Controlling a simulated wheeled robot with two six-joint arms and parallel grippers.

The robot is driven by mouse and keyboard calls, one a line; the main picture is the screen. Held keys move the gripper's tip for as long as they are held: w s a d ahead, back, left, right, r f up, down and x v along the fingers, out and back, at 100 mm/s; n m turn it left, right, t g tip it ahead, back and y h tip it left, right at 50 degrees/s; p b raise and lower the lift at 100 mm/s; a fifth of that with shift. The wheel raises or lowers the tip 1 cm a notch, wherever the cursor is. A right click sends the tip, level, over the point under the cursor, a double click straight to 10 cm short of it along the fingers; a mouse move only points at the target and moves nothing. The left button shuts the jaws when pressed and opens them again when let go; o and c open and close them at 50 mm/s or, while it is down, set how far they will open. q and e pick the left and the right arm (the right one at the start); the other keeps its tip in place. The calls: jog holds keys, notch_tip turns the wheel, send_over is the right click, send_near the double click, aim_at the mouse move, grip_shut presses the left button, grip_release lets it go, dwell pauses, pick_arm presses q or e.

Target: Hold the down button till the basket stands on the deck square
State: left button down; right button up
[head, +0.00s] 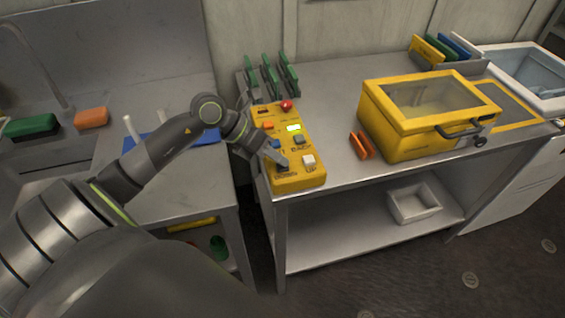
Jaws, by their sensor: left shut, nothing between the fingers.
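A yellow control box (295,181) lies on the near left part of the grey metal table. My right gripper is out of view. I see no hoist basket for certain.
A yellow case (405,142) with a clear lid stands right of the box, beside a yellow-outlined patch (541,124). An orange piece (361,145) stands between. Green holders (268,76) stand behind. A white bin (413,203) sits on the lower shelf.

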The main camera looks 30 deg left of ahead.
aim_at(278, 165)
pick_arm(q)
jog(key=shift+r+p, duration=0.6)
jog(key=shift+r, duration=0.3)
jog(key=shift+r, duration=0.1)
jog(key=shift+r+p, duration=1.65)
jog(key=shift+r, duration=0.8)
